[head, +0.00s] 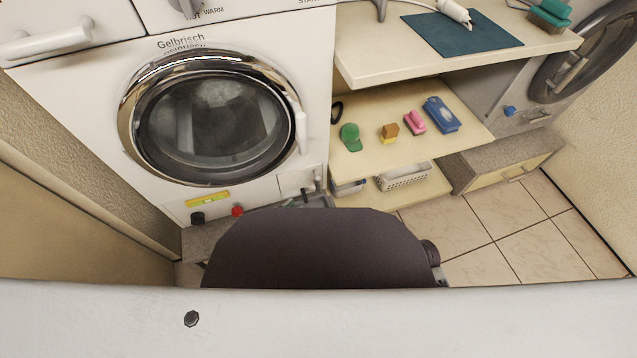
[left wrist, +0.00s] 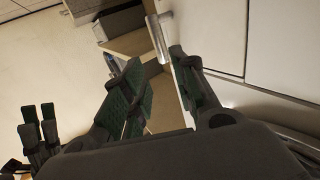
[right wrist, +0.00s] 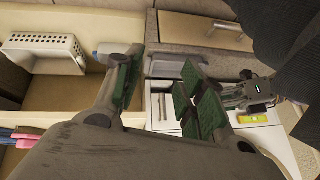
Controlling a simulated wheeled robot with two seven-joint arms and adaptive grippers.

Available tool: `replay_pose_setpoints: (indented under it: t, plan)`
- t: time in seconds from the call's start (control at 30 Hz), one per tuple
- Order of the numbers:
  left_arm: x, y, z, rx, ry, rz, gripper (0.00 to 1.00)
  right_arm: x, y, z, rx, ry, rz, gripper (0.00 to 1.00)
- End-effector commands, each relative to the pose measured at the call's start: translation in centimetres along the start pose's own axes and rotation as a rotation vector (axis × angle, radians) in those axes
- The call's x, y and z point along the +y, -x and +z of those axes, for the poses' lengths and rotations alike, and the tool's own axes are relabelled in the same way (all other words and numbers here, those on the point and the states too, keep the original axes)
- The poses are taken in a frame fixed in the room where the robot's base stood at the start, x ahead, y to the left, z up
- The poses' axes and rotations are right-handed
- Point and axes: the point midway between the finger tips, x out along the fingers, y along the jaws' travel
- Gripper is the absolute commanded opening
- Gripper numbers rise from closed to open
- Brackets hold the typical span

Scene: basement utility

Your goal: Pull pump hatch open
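The washer (head: 70,105) has a small white pump hatch (head: 294,181) low on its front, right of the yellow level. The hatch looks about flush with the front. In the right wrist view the hatch (right wrist: 157,107) shows between the fingers, with a slim upright handle on it. My right gripper (right wrist: 163,60) is open and empty, apart from the hatch. My left gripper (left wrist: 157,62) is open, with a clear gap between its fingers beside the white washer front. In the head view, dark finger parts show by the hatch; my dark arm link hides most of both grippers.
A yellow level (head: 207,199), a black knob (head: 198,218) and a red knob (head: 237,211) sit left of the hatch. Right of the washer is a shelf (head: 365,108) with a white basket (head: 404,176) below. Tiled floor (head: 510,225) is free at the right.

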Motion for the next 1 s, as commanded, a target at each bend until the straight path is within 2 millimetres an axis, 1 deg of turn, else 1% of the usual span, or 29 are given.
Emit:
replay_pose_setpoints:
  t: [0.17,0.37,0.53,0.7,1.0]
  plan:
    - [0.0,-0.2,0.0,0.001,-0.001,0.0,0.28,0.0,-0.1,0.1,0.003,-0.001,-0.001,0.4]
    - [0.0,-1.4,0.1,0.002,-0.001,0.0,0.28,0.0,-0.8,0.4,0.014,-0.008,-0.007,0.4]
    - [0.0,-3.2,0.1,0.003,-0.001,0.0,0.28,0.1,-1.8,0.9,0.034,-0.019,-0.016,0.4]
    - [0.0,-5.2,0.1,0.002,-0.002,0.001,0.28,0.2,-3.3,1.7,0.063,-0.034,-0.025,0.4]
    - [0.0,-8.8,0.1,0.002,-0.003,0.0,0.28,0.3,-4.7,2.3,0.09,-0.042,-0.04,0.4]
